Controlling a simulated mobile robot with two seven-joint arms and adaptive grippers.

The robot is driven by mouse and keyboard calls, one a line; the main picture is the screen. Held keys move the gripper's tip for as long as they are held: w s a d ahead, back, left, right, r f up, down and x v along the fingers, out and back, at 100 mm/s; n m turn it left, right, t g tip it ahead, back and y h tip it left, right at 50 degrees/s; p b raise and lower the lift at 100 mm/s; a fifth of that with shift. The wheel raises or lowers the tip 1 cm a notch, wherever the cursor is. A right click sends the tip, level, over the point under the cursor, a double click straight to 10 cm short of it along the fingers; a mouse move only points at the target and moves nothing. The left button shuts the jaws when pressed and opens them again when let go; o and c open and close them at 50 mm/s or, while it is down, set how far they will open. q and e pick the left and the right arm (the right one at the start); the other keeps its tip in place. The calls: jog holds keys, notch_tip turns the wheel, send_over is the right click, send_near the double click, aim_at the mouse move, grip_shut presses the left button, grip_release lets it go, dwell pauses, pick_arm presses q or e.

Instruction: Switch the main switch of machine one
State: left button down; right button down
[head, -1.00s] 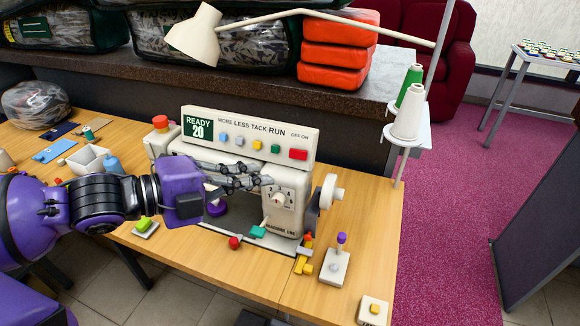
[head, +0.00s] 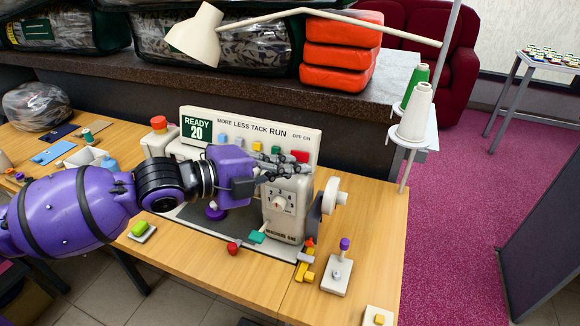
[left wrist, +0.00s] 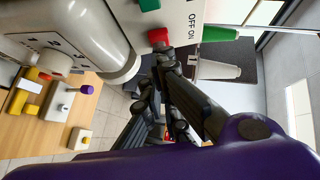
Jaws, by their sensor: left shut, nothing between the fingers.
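Machine one (head: 287,205) is a cream sewing machine with its name on the lower front and a panel (head: 250,118) on top reading READY 20. A red switch (head: 301,156) sits at the panel's right end under the words OFF ON. It also shows in the left wrist view (left wrist: 157,36). I cannot tell which way it is set. My left gripper (head: 304,167) is shut and empty, its fingertips just below the red switch. In the left wrist view the fingertips (left wrist: 165,52) are right beside the switch; contact is unclear. My right gripper is not in view.
The panel also has a row of coloured buttons, partly hidden by my arm. A handwheel (head: 334,192) sticks out on the machine's right. A lever box with a purple knob (head: 344,243) stands on the table. Thread cones (head: 414,112) stand at the back right.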

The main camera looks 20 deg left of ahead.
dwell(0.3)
pick_arm(q)
jog(key=shift+w+a+f, duration=0.15)
jog(key=shift+w+a, duration=0.15)
jog(key=shift+w, duration=0.15)
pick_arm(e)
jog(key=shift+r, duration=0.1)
